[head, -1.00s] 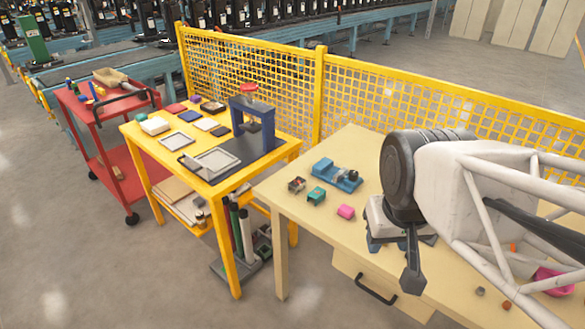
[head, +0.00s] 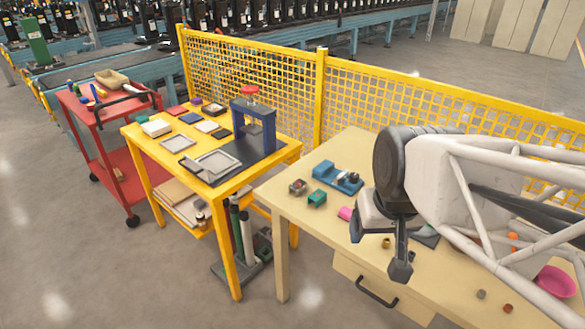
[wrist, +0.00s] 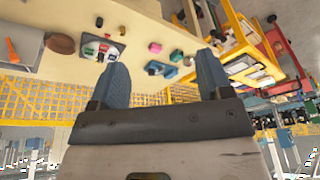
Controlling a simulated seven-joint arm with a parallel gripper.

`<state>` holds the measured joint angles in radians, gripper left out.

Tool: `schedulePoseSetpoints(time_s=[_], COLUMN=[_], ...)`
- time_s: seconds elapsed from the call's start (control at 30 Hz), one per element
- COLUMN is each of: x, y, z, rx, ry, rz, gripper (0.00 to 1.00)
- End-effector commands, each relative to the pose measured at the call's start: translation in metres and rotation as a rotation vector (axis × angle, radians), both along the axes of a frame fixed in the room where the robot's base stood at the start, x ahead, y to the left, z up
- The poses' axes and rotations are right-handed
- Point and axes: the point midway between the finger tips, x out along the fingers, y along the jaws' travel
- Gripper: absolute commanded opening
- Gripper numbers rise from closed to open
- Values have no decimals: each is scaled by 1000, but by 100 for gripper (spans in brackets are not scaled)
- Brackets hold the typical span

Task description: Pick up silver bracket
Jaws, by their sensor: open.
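No silver bracket can be picked out with certainty; my arm hides part of the tan table (head: 290,205). My gripper (head: 378,242) hangs over that table, its two dark fingers apart with nothing seen between them. Its blue-grey fingers also show in the wrist view (wrist: 162,70). A small brass-coloured piece (head: 387,242) lies beside the gripper in the head view. A flat grey piece (head: 427,238) lies behind it, partly hidden. In the wrist view a grey tray (wrist: 92,55) holds small coloured things, too blurred to name.
A blue vise-like fixture (head: 340,178), a green box (head: 317,199) and a partly hidden pink block (head: 345,214) are on the tan table. A pink bowl (head: 556,281) is at the right. The yellow mesh fence (head: 440,105) stands behind.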

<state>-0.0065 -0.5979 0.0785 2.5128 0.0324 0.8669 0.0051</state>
Motion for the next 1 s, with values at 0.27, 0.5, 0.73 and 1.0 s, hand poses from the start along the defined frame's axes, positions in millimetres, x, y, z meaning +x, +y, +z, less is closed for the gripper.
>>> schedulePoseSetpoints(time_s=[0.27,0.5,0.73,1.0], x=[72,141,205,273], y=[28,54,76,97], z=[-5,-12,-23,-43], rx=[87,156,201,222], ry=[-121,-245,-362,-491], rz=[4,-20,-66,-143], gripper=[72,72,72,72])
